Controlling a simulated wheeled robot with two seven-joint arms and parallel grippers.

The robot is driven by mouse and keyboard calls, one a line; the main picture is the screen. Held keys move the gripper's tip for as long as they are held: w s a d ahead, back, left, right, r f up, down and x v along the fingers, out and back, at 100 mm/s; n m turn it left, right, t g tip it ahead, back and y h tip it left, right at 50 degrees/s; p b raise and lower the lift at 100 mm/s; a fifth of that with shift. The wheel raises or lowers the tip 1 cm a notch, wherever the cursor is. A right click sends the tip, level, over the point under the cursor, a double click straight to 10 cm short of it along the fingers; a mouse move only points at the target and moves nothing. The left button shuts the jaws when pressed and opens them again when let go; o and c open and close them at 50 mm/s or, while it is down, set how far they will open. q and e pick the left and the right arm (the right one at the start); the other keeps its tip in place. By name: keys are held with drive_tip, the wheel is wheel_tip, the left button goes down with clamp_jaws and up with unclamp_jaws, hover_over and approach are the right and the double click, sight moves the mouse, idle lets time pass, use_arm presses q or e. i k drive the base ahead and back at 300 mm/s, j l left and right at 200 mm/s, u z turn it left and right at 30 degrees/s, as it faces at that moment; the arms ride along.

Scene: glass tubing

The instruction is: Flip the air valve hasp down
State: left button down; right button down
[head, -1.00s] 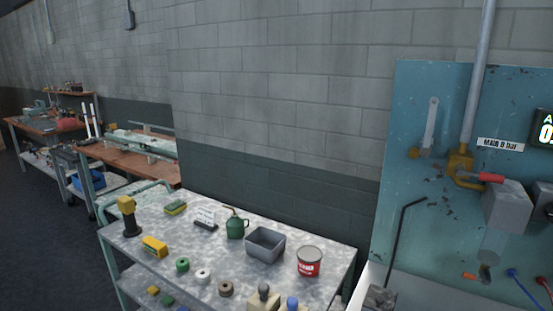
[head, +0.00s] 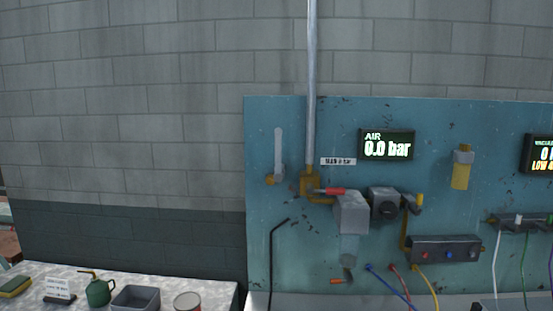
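A blue wall panel (head: 450,120) carries the air fittings. A pale flat bar (head: 278,150), which looks like the hasp, stands upright on it, with a brass-coloured piece (head: 274,180) at its lower end. Just right of it, a yellow valve (head: 307,182) sits at the foot of a grey vertical pipe (head: 312,80). Its red handle (head: 329,191) points right, roughly level. The bar is apart from the handle. Neither of my grippers is in view.
An air display (head: 387,145) reads 0.0 bar. A grey box (head: 351,213) and a regulator (head: 384,203) sit right of the valve. A black bent rod (head: 273,255) stands below the bar. A bench with a green oil can (head: 99,290) is lower left.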

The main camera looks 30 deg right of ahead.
sight(278, 175)
drive_tip(key=i+j, duration=0.3)
drive_tip(key=j, duration=0.15)
drive_tip(key=i+j+z, duration=0.1)
drive_tip(key=i+j, duration=0.2)
drive_tip(key=j, duration=0.15)
